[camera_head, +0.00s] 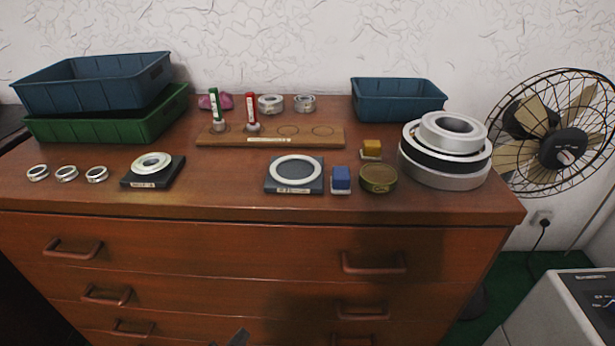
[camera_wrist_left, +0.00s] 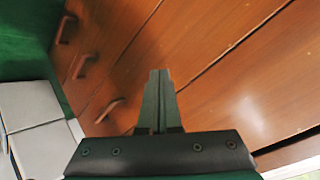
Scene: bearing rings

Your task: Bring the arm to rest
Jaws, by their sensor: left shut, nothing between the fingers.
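The tip of my left gripper (camera_head: 239,338) shows at the bottom edge of the head view, in front of the drawers and below the dresser top. In the left wrist view my left gripper (camera_wrist_left: 160,75) has its two fingers together, with nothing between them. Drawer fronts and handles (camera_wrist_left: 108,110) lie beyond the fingers. My right gripper is in neither view.
The wooden dresser (camera_head: 250,210) bears bearing rings, two dark stands, a wooden rack (camera_head: 270,139), blue bins (camera_head: 400,100) and a green bin (camera_head: 105,125). A fan (camera_head: 565,147) stands at right. A grey box (camera_head: 555,310) is at lower right.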

